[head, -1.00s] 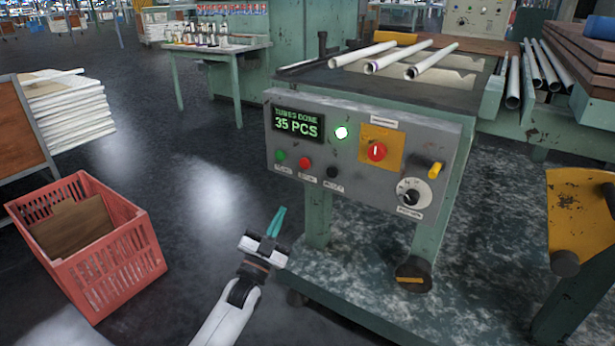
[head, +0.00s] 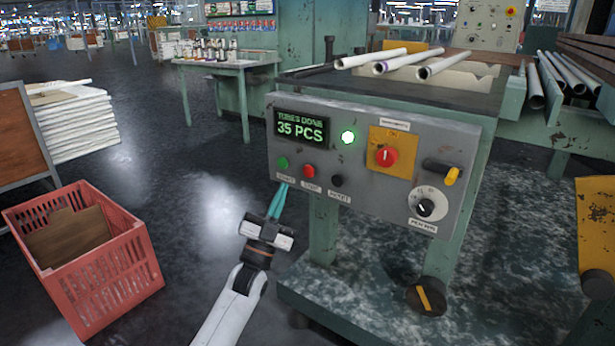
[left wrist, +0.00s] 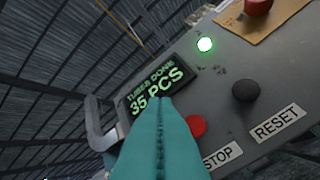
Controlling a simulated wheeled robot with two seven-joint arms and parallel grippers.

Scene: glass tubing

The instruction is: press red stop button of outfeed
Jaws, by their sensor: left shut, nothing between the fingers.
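The red stop button (head: 309,171) is on the grey control panel (head: 350,190), between the green button (head: 283,163) and the black reset button (head: 336,181). My left gripper (head: 280,190) is shut and empty, its teal fingers just below and left of the red button. In the left wrist view the shut fingers (left wrist: 160,110) point up toward the display, and the red button (left wrist: 196,126) shows just right of them, above its STOP label. I cannot tell whether they touch the panel. The green button is hidden in that view. My right gripper is not in view.
The display (head: 301,128) reads 35 PCS, with a lit green lamp (head: 348,137) beside it. A red rotary switch (head: 386,156) on a yellow plate, a yellow-tipped lever (head: 450,174) and a dial (head: 426,206) are on the right. A red crate (head: 110,265) stands on the floor at left.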

